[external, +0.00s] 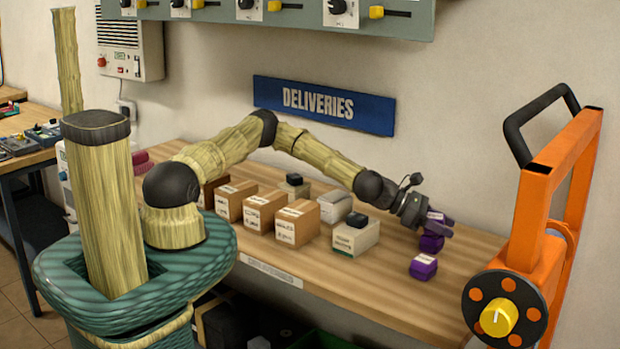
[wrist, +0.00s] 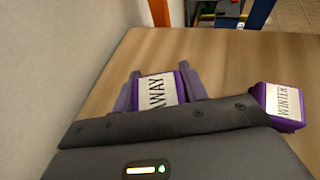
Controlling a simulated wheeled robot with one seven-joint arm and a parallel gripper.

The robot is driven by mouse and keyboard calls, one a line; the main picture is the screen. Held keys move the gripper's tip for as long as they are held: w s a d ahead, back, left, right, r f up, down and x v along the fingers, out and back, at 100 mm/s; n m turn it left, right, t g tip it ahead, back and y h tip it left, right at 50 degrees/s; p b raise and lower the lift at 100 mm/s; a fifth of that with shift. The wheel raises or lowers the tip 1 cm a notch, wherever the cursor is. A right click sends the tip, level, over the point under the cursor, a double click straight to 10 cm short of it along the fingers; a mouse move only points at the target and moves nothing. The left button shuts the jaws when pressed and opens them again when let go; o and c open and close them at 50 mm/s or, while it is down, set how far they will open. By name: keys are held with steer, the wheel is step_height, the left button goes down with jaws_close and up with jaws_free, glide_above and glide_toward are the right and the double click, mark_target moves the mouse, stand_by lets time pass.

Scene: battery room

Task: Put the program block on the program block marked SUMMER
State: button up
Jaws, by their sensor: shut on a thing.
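My gripper (wrist: 160,88) is shut on a purple program block with a white label reading AWAY (wrist: 157,92), held between its two purple-grey fingers. In the external view my gripper (external: 438,224) reaches out over the right part of the table, pointing right. Another purple block (external: 431,243) stands on the table directly below the held one; its label cannot be read, and I cannot tell whether the two touch. A third purple block, marked WINTER (wrist: 284,104), stands to the right in the wrist view and nearer the camera in the external view (external: 423,267). No SUMMER label is readable.
Several brown cartons (external: 265,211) and a pale box with a black item on top (external: 356,237) stand left of my gripper. The wall with a DELIVERIES sign (external: 323,105) runs behind. An orange frame (external: 557,190) stands at the right end. Bare tabletop (external: 470,262) lies right of the blocks.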

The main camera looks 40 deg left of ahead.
steer(key=shift+f, duration=0.2)
steer(key=o, duration=1)
steer(key=shift+r, duration=0.15)
steer(key=b+v, duration=0.1)
steer(key=v, duration=1.1)
